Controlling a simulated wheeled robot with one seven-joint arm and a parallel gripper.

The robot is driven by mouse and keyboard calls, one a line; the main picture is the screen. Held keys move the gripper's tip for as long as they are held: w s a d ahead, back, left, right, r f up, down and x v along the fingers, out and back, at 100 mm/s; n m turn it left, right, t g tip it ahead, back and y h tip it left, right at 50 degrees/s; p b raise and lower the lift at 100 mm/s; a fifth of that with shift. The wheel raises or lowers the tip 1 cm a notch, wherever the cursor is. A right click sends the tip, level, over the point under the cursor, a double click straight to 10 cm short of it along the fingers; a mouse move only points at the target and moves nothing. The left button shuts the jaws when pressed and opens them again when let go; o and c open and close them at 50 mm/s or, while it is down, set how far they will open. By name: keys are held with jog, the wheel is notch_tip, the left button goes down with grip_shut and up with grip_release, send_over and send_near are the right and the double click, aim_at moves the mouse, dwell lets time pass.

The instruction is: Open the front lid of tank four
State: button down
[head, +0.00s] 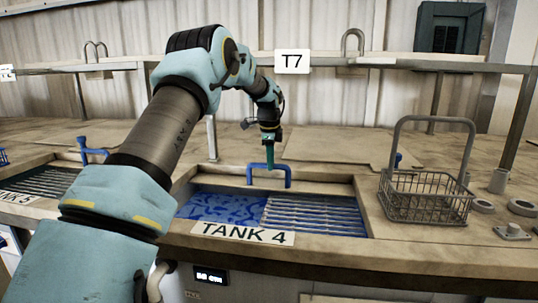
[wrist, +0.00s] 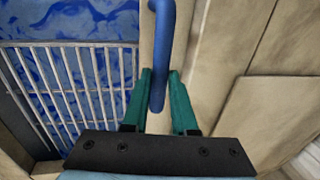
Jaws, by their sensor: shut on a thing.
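Tank four (head: 310,237), labelled TANK 4, has its front opening uncovered. Blue liquid (head: 215,205) shows at its left and a metal grate (head: 312,215) at its right; the wrist view also shows the grate (wrist: 62,85). The front lid (head: 325,186) shows as a narrow wooden strip along the back of the opening, bearing a blue handle (head: 269,168). My gripper (head: 269,160) is shut on this handle from above. In the wrist view the handle (wrist: 160,50) passes between the green fingertips (wrist: 161,78). I cannot tell the lid's exact tilt.
A wire basket (head: 427,195) with a tall handle stands right of the opening. Round fittings (head: 522,207) lie farther right. Another tank with a blue handle (head: 92,150) is at left. A shelf rail with a T7 sign (head: 292,62) runs behind my arm.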

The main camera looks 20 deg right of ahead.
jog(key=shift+w+d+p, duration=0.35)
jog(key=shift+w+p, duration=0.05)
jog(key=shift+w, duration=0.2)
jog(key=shift+w+d+p, duration=0.35)
jog(key=shift+w, duration=0.25)
jog(key=c, duration=0.7)
grip_release()
notch_tip(320, 180, up, 11)
jog(key=s+a+b, duration=0.1)
jog(key=s+b, duration=0.1)
jog(key=b, duration=0.1)
jog(key=shift+f+b, duration=0.15)
jog(key=shift+b, duration=0.15)
